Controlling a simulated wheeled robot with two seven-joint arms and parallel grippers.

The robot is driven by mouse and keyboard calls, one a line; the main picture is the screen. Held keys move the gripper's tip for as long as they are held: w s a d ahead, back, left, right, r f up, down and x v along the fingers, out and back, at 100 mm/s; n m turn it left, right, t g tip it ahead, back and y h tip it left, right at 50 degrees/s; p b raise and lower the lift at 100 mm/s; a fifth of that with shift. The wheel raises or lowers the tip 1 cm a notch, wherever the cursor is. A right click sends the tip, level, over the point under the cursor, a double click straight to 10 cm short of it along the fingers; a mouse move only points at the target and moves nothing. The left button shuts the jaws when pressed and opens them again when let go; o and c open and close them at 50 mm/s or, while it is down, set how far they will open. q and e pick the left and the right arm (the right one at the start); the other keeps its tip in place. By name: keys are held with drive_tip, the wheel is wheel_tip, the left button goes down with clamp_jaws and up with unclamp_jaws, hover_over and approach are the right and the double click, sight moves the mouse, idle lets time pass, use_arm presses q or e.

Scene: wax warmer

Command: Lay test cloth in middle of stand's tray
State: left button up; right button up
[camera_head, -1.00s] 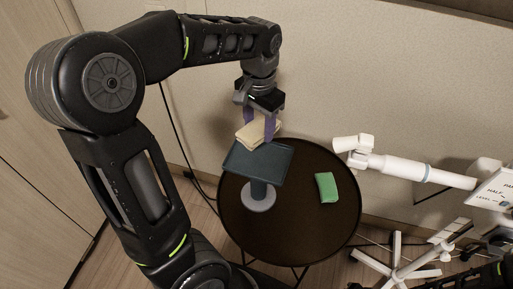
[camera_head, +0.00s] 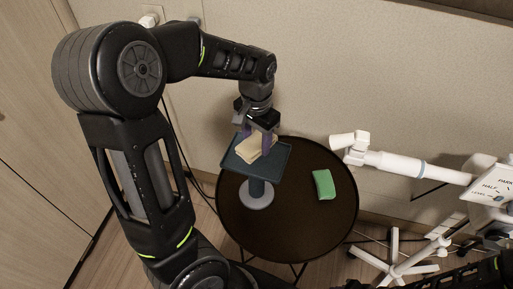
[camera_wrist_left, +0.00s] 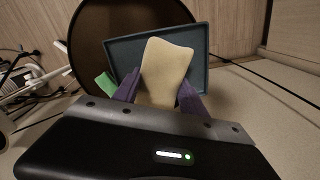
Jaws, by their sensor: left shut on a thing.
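A cream, folded test cloth (camera_head: 255,148) is held in my left gripper (camera_head: 262,141), whose purple fingers are shut on it from both sides. It also shows in the left wrist view (camera_wrist_left: 166,66), between the fingers. In the head view the cloth appears over the middle of the stand's dark blue-grey tray (camera_head: 236,165); I cannot tell if it touches the tray. The tray's rim shows around it in the left wrist view (camera_wrist_left: 203,50). My right gripper is not in view.
The stand rises from a round dark table (camera_head: 300,225). A green folded cloth (camera_head: 324,185) lies on the table to the right. The wall is close behind.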

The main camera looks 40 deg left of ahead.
sight(257, 149)
use_arm(q)
drive_tip(key=shift+f, duration=1.85)
drive_tip(key=shift+f, duration=0.15)
drive_tip(key=o, duration=1.3)
drive_tip(key=shift+o, duration=0.2)
wheel_tip(257, 149, up, 12)
drive_tip(key=shift+r, duration=0.15)
